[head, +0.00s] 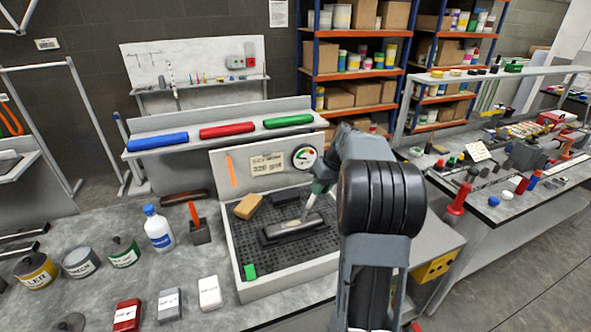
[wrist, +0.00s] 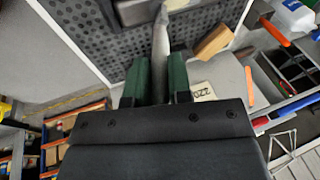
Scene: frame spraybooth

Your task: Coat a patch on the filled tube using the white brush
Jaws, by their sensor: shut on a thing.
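My gripper (head: 319,188) reaches down into the booth tray from the right. Its green fingers also show in the wrist view (wrist: 159,78), shut on a pale, tapering tool, seemingly the white brush (head: 309,207); the brush also shows in the wrist view (wrist: 160,42). The brush slants down to the left, its lower end at or just above a grey tube-like piece (head: 288,229) lying in a dark holder (head: 267,239). I cannot tell whether they touch. No coated patch can be made out. Which tube is the filled one is not readable.
The booth tray (head: 237,262) has raised walls and a gauge (head: 304,157) at its back. A bottle (head: 158,229), tins (head: 81,262) and small boxes (head: 210,293) stand to the left.

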